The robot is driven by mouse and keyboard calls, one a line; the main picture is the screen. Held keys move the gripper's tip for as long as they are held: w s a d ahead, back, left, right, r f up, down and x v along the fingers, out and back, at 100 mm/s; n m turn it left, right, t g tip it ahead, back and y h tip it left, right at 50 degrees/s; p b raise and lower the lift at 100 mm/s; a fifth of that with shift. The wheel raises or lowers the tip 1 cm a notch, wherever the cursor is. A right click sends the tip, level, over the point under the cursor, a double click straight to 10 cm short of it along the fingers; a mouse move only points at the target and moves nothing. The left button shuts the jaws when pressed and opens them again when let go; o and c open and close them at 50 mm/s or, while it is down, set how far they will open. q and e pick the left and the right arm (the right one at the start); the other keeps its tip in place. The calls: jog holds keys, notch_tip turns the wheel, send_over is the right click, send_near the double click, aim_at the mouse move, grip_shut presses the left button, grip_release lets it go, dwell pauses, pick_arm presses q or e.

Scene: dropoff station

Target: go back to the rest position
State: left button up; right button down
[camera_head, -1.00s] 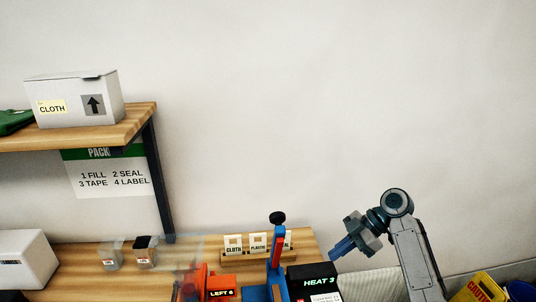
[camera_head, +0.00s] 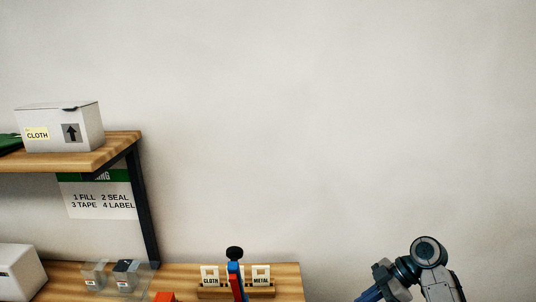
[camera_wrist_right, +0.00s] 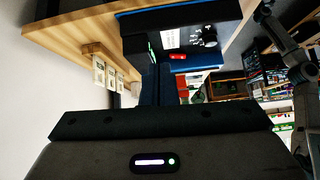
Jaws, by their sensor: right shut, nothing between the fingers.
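My right arm stands at the lower right in the head view, in front of the bare wall. Its gripper (camera_head: 369,295) points down and left, and the fingertips are cut off by the bottom edge. In the right wrist view the dark blue fingers (camera_wrist_right: 158,84) are together with nothing between them. A black device with a blue edge (camera_wrist_right: 180,28) shows beyond them. My left gripper is in neither view.
The wooden bench (camera_head: 190,272) carries a card holder (camera_head: 237,292), a blue-and-red upright (camera_head: 236,275), small clear bins (camera_head: 124,280) and a white box (camera_head: 20,272). A shelf (camera_head: 70,160) holds a CLOTH box (camera_head: 62,128). The wall area right of the shelf is clear.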

jog(key=s+a+f+m+t+h, duration=0.2)
jog(key=s+f+m+h, duration=0.3)
jog(key=s+f+m, duration=0.7)
jog(key=s+d+f+m+t+h, duration=0.1)
jog(key=s+d+m+h, duration=0.1)
jog(key=s, duration=0.8)
jog(key=s+d+m+t+h, duration=0.1)
jog(key=s+d+m+h, duration=0.15)
jog(key=s, duration=0.85)
notch_tip(320, 180, down, 32)
jog(key=d+g+b, duration=0.2)
jog(key=b, duration=0.1)
jog(key=s+f+b, duration=0.1)
jog(key=s+f, duration=0.8)
jog(key=f, duration=0.3)
jog(key=s+d+f+b, duration=0.1)
jog(key=s+f+b, duration=0.1)
jog(key=s+f, duration=0.7)
notch_tip(320, 180, down, 3)
jog(key=shift+s+d+r+g, duration=0.1)
jog(key=shift+s+d+g, duration=0.2)
jog(key=shift+g, duration=0.1)
